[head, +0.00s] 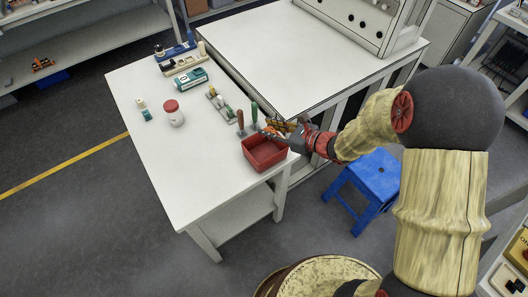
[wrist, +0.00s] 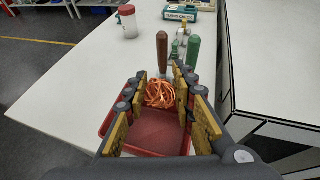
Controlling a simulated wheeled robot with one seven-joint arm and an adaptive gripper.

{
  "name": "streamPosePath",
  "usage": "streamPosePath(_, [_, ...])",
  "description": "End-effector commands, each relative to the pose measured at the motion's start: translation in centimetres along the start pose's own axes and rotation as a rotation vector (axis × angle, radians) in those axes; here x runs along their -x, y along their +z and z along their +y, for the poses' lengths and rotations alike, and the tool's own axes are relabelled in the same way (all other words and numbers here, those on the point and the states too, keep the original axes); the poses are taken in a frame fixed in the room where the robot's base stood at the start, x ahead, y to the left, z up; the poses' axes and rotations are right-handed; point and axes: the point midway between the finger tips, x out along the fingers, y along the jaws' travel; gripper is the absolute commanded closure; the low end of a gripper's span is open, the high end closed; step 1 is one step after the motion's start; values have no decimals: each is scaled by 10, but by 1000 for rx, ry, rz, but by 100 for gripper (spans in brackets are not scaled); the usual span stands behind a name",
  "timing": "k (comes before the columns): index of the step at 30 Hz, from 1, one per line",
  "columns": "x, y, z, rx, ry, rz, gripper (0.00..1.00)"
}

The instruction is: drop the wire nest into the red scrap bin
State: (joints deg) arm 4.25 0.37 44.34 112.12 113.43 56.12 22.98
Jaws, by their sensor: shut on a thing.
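The wire nest (wrist: 160,94) is an orange tangle held between the yellow-padded fingers of my gripper (wrist: 160,92) in the wrist view. It shows above the far part of the red scrap bin (wrist: 150,135); the height between them is hard to tell. In the head view my gripper (head: 283,127) is at the back right of the red bin (head: 265,155), over its far rim. The part of the bin floor that shows looks empty. The nest is hard to make out in the head view.
Tools with a brown handle (wrist: 162,50) and a green handle (wrist: 194,50) stand upright just behind the bin. A red-lidded jar (head: 173,112) stands to the left. A teal box (head: 192,80) lies farther back. The white table's (head: 180,170) front left is clear.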

Motion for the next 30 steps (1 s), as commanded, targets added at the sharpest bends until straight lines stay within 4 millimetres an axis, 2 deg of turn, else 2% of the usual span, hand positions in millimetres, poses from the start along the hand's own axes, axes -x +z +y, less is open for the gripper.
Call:
streamPosePath(4, [0, 1, 0, 0, 0, 0, 87])
streamPosePath(5, [0, 1, 0, 0, 0, 0, 73])
streamPosePath(15, [0, 1, 0, 0, -1, 0, 54])
streamPosePath(25, [2, 1, 0, -1, -1, 0, 53])
streamPosePath(30, [18, 2, -2, -1, -4, -1, 53])
